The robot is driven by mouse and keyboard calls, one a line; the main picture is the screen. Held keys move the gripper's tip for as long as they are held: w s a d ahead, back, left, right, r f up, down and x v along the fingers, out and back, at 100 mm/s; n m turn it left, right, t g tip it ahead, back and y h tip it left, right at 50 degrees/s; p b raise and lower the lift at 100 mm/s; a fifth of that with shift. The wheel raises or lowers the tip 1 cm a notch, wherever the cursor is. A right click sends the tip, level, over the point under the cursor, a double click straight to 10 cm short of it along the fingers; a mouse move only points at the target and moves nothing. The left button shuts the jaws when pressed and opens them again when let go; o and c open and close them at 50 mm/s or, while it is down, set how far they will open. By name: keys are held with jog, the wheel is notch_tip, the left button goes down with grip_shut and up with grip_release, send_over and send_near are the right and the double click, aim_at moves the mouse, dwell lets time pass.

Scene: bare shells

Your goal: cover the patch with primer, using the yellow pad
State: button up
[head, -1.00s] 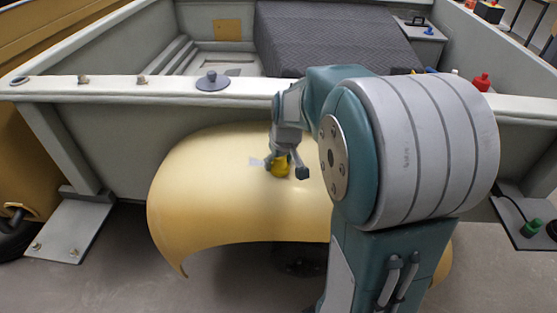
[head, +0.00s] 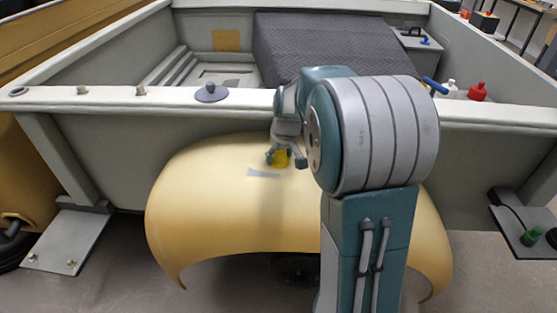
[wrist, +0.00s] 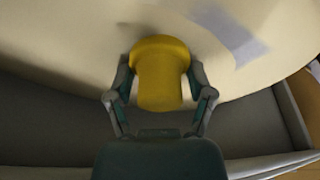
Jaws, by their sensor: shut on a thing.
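The patch (head: 264,172) is a small grey-lilac area on the cream curved fender (head: 205,185). In the wrist view the patch (wrist: 230,35) lies up and right of the pad, with an uneven grey tone. My gripper (head: 285,160) is shut on the yellow pad (head: 281,158), just above and right of the patch in the head view. The wrist view shows the yellow pad (wrist: 160,75) between both fingers of my gripper (wrist: 160,90). Whether the pad's face touches the fender is hidden.
The grey trailer wall (head: 110,150) rises behind the fender, close to my gripper. On its rim stand a grey knob-topped disc (head: 211,92) and small fittings. A red bottle (head: 478,92) and a white bottle (head: 449,89) are at right. The fender's left side is clear.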

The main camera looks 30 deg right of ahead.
aim_at(262, 152)
jog(key=shift+w+d+f, duration=0.1)
jog(key=shift+w+d, duration=0.45)
jog(key=shift+w, duration=0.2)
jog(key=shift+w+d, duration=0.5)
jog(key=shift+w, duration=0.25)
jog(key=shift+w+a, duration=0.7)
jog(key=shift+a, duration=0.3)
jog(key=shift+s+a+r, duration=0.1)
jog(key=shift+s+a, duration=0.5)
jog(key=shift+s, duration=0.3)
jog(key=shift+s+a+r, duration=0.1)
jog(key=shift+s+a, duration=0.5)
jog(key=shift+s, duration=0.25)
jog(key=shift+s+a+f, duration=0.1)
jog(key=shift+s+a, duration=0.45)
jog(key=shift+s, duration=0.25)
jog(key=shift+s+a+f, duration=0.1)
jog(key=shift+s+a, duration=0.45)
jog(key=shift+s, duration=0.25)
jog(key=shift+s+a, duration=0.55)
jog(key=shift+s, duration=0.25)
jog(key=shift+w+a+r, duration=0.1)
jog(key=shift+w+a, duration=0.55)
jog(key=shift+a, duration=0.3)
jog(key=shift+w+d, duration=0.95)
jog(key=shift+w, duration=0.45)
jog(key=shift+w+d, duration=0.9)
jog(key=shift+w, duration=0.5)
jog(key=shift+w+d, duration=0.95)
jog(key=shift+w, duration=0.45)
